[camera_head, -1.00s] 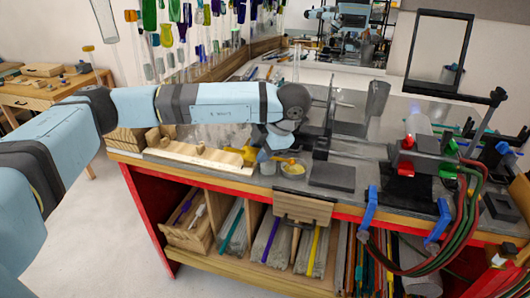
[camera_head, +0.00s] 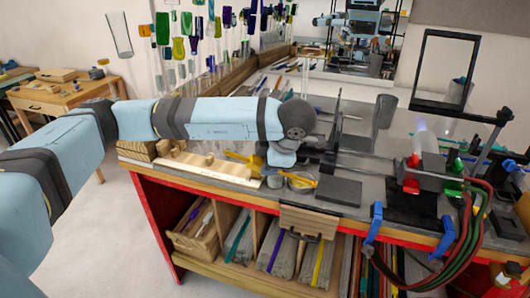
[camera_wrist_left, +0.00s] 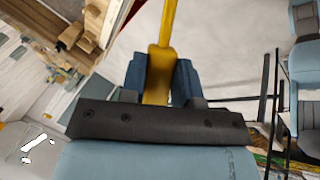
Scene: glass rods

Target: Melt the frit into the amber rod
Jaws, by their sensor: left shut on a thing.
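The amber rod (camera_head: 243,157) is a yellow-orange rod in my left gripper (camera_head: 280,172), low over the front of the bench. In the left wrist view, the rod (camera_wrist_left: 166,28) runs between the blue fingers of my left gripper (camera_wrist_left: 160,78), which is shut on it. In the head view, my wrist hides the middle of the rod. Its right end shows at a small round glass dish (camera_head: 296,189); I cannot tell whether it touches the dish, and the frit is too small to make out. The torch (camera_head: 432,165) stands to the right, with a faint bluish flame. My right gripper is out of view.
A pale wooden rack (camera_head: 208,169) lies left of the dish along the bench edge. A dark flat block (camera_head: 338,191) sits right of the dish. Red and green hoses (camera_head: 462,222) hang from the torch. A dark frame (camera_head: 444,70) stands behind it.

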